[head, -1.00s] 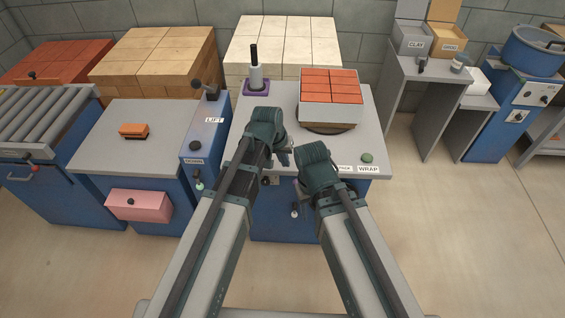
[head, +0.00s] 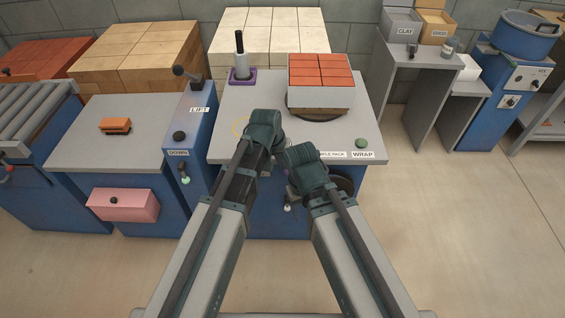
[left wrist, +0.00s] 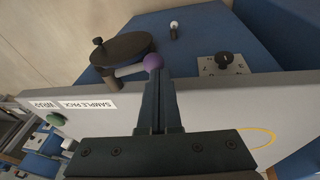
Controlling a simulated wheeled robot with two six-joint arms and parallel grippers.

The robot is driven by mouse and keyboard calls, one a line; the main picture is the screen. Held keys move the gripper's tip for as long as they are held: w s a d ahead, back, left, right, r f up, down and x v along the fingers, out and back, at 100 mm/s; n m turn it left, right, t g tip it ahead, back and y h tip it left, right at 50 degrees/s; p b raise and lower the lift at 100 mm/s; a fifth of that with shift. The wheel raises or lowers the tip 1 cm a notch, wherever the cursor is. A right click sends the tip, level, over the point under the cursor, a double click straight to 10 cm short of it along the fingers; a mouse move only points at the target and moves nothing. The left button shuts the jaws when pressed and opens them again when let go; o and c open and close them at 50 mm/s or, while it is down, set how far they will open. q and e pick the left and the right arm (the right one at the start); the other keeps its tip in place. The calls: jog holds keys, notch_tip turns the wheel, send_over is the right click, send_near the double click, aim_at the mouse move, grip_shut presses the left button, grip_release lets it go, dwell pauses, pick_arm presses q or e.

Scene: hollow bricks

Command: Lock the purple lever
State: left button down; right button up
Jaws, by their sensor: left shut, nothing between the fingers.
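The purple lever shows in the left wrist view as a pale arm with a purple ball knob (left wrist: 153,61), at the front of the bench beside a dark round disc (left wrist: 123,48). My left gripper (left wrist: 158,78) is shut and empty. Its tips overlap the lower edge of the knob in that view; I cannot tell whether they touch it. In the head view my left gripper (head: 276,157) is over the bench's front edge, and the lever is hidden behind my arms. My right gripper (head: 293,180) is close beside it, its fingers too hidden to read.
The grey bench top (head: 235,150) carries a black and white post on a purple base (head: 243,80), a stack of red bricks (head: 320,75) and a green button (head: 361,143). A blue LIFT column (head: 190,135) stands to the left. The floor at right is clear.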

pick_arm(q)
notch_tip(320, 180, down, 7)
jog(key=h+b, duration=0.3)
jog(key=b, duration=0.6)
jog(key=shift+d+f, duration=0.15)
jog(key=shift+d, duration=0.3)
pick_arm(e)
notch_tip(320, 180, down, 9)
pick_arm(q)
jog(key=shift+d+f, duration=0.1)
pick_arm(e)
jog(key=shift+f, duration=0.1)
dwell(0.8)
dwell(0.3)
